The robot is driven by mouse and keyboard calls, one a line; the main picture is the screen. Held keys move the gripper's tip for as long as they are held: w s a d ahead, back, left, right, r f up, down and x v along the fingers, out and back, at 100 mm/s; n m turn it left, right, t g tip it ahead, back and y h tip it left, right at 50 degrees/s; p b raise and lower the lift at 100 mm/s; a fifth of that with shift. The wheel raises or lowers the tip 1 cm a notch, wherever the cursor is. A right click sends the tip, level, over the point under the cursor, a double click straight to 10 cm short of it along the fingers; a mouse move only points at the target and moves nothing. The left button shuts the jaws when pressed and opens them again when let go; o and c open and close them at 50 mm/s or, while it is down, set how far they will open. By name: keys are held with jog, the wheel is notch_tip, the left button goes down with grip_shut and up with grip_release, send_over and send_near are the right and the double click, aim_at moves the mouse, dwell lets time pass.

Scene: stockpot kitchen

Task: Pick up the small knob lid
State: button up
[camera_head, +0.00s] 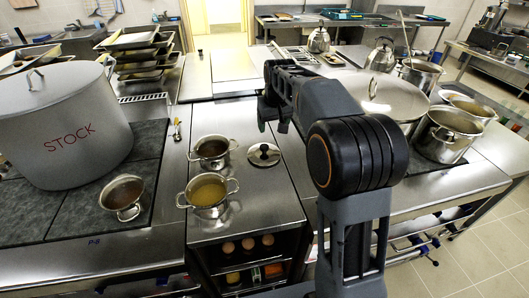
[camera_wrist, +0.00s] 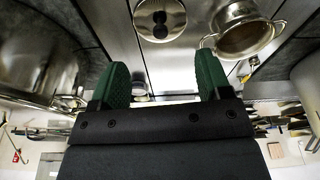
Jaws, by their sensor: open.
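The small knob lid (camera_head: 264,155) is a round shiny metal lid with a dark knob. It lies flat on the steel counter, right of two small pots. In the wrist view the lid (camera_wrist: 160,14) is at the top middle, cut by the frame edge, beyond the fingertips. My gripper (camera_head: 272,114) is held above the counter, over or behind the lid in the head view. In the wrist view its two green fingers (camera_wrist: 164,76) are wide apart with nothing between them. The lid is apart from the fingers.
A small pot with brown contents (camera_head: 213,150) and one with yellow contents (camera_head: 207,193) stand close left of the lid. A big STOCK pot (camera_head: 72,128) is at far left. A large lidded pot (camera_head: 388,98) stands at right. Bare counter (camera_head: 263,200) lies in front of the lid.

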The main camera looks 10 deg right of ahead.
jog(key=g+p, duration=0.1)
send_over(264, 146)
jog(key=s, duration=0.2)
notch_tip(264, 146, down, 7)
jog(key=shift+n, duration=0.4)
jog(key=f, duration=0.3)
jog(key=w+f, duration=0.1)
jog(key=f, duration=0.2)
jog(key=f+p, duration=0.1)
jog(key=f, duration=0.2)
jog(key=shift+w+d+f, duration=0.15)
jog(key=shift+w+f, duration=0.05)
jog(key=shift+w, duration=0.15)
jog(key=shift+w+f+p, duration=0.2)
jog(key=shift+f+p, duration=0.7)
jog(key=shift+f, duration=1.8)
jog(key=c, duration=1.1)
